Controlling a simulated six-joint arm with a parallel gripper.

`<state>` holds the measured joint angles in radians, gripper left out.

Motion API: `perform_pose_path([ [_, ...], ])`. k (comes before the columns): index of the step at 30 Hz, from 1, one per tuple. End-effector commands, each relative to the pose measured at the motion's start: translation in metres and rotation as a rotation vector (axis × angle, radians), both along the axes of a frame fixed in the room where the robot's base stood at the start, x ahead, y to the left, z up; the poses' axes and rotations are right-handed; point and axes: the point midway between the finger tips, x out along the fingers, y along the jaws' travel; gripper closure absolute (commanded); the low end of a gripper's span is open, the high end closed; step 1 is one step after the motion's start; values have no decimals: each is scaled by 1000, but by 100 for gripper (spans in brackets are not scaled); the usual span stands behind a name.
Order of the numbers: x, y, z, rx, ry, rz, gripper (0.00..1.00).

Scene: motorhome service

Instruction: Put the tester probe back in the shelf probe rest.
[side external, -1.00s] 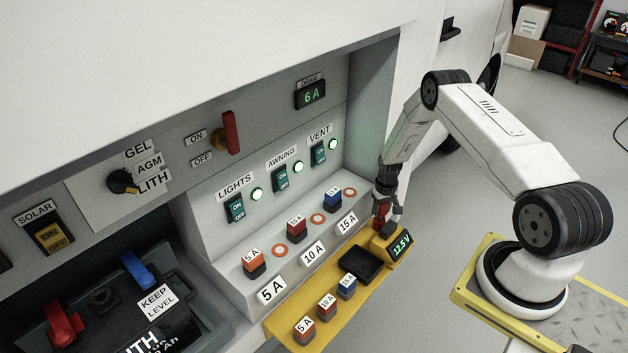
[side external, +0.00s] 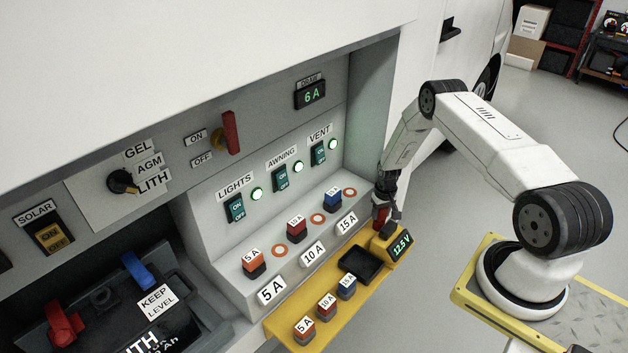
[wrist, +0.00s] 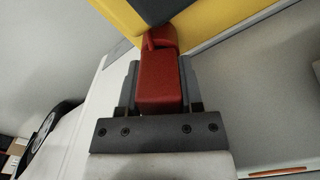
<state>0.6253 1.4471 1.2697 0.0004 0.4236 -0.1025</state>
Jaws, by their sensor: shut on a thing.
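My gripper (side external: 384,213) is shut on the red tester probe (wrist: 160,80), which lies between the two dark fingers in the wrist view. In the side view a little of the red probe (side external: 380,217) shows between the fingers, low at the right end of the yellow shelf. The shelf (wrist: 213,17) is just past the probe's tip in the wrist view. The tester (side external: 402,245) reads 12.5 V at the shelf's right end, with a dark block (side external: 390,230) on its top close under the probe. I cannot tell whether probe and block touch.
A dark empty tray (side external: 359,264) and several labelled fuses (side external: 326,303) sit on the yellow shelf (side external: 283,327). The grey fuse ledge (side external: 262,286) with more fuses stands behind it. The panel's side wall (side external: 372,115) is close to my arm.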

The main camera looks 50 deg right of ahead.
Motion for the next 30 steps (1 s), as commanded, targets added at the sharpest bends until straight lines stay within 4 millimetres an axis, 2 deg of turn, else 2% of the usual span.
perform_pose_path([
  [9, 0, 0, -7, 0, 0, 0, 100],
  [10, 0, 0, -7, 0, -1, 0, 50],
  [13, 0, 0, -7, 0, -1, 0, 19],
  [14, 0, 0, -6, 0, -1, 0, 12],
  [30, 1, 0, 0, 0, -1, 0, 12],
])
